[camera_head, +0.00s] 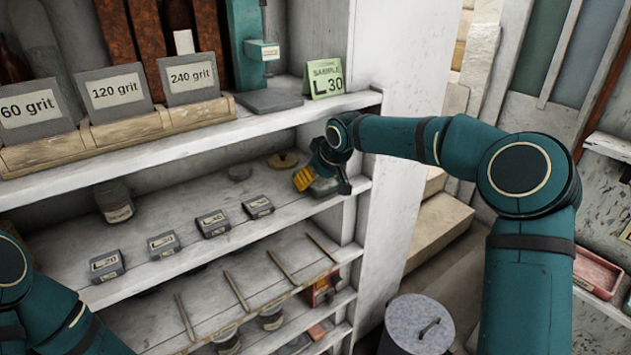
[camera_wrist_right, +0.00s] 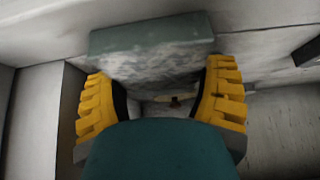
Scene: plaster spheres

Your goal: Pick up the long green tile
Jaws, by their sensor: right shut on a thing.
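My right gripper (camera_head: 318,184), with yellow fingers, is at the right end of the middle shelf (camera_head: 160,275). In the right wrist view its fingers (camera_wrist_right: 160,90) are shut on a grey-green block (camera_wrist_right: 150,42) with a rough, pale-flecked face. Only a small grey part of it shows beside the fingers in the head view, and I cannot tell its full length. A green card reading "SAMPLE L 30" (camera_head: 323,79) stands on the shelf above. My left arm shows at the lower left, but its gripper is out of view.
Several small labelled grey blocks, among them one marked L 20 (camera_head: 107,266), lie on the middle shelf. A jar (camera_head: 115,201) stands behind them. The upper shelf edge (camera_head: 230,125) is just above my right gripper. A lidded bin (camera_head: 418,325) stands on the floor.

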